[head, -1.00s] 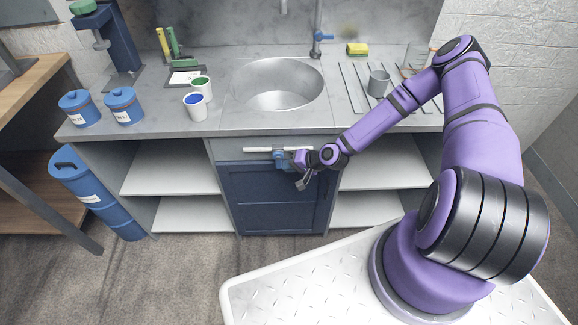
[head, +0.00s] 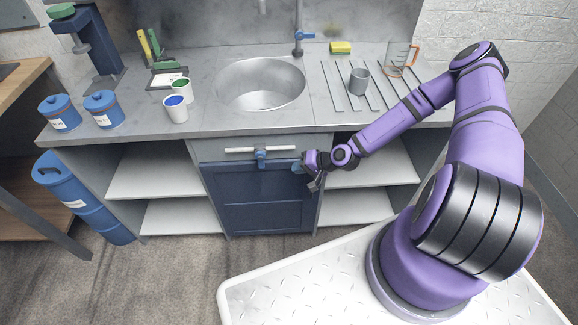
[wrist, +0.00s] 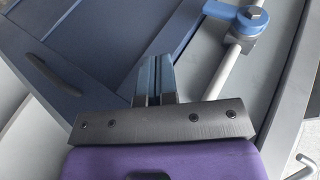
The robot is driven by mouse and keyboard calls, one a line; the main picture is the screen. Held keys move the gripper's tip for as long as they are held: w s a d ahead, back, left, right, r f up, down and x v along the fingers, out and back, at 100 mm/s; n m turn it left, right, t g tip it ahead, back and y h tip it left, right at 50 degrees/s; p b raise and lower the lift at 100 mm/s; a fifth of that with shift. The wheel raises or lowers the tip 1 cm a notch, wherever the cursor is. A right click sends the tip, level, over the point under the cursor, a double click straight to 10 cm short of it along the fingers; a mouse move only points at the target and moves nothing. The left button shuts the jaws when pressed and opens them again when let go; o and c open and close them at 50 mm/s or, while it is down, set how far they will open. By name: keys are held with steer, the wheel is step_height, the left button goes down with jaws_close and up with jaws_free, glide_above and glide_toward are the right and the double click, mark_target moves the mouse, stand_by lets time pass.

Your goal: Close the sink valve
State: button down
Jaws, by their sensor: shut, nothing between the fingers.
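The sink valve (head: 262,154) is a blue fitting on a white horizontal pipe (head: 233,150) at the front of the counter, below the sink. Its handle appears to lie crosswise to the pipe, pointing down in the head view. In the wrist view the blue valve (wrist: 252,21) is at the upper right, with its flat handle reaching left across the pipe. My gripper (head: 299,168) is just right of the valve and apart from it, near the right end of the pipe. Its blue fingers (wrist: 152,76) are shut and empty.
A dark blue cabinet door (head: 258,197) is below the pipe, with open shelves (head: 165,172) on both sides. The sink (head: 262,82), a faucet with a blue lever (head: 305,36), and two cups (head: 176,108) are on the counter above.

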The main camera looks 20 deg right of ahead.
steer(key=shift+s+d, duration=0.65)
steer(key=shift+d, duration=0.3)
steer(key=shift+s+d, duration=0.65)
steer(key=shift+d, duration=0.3)
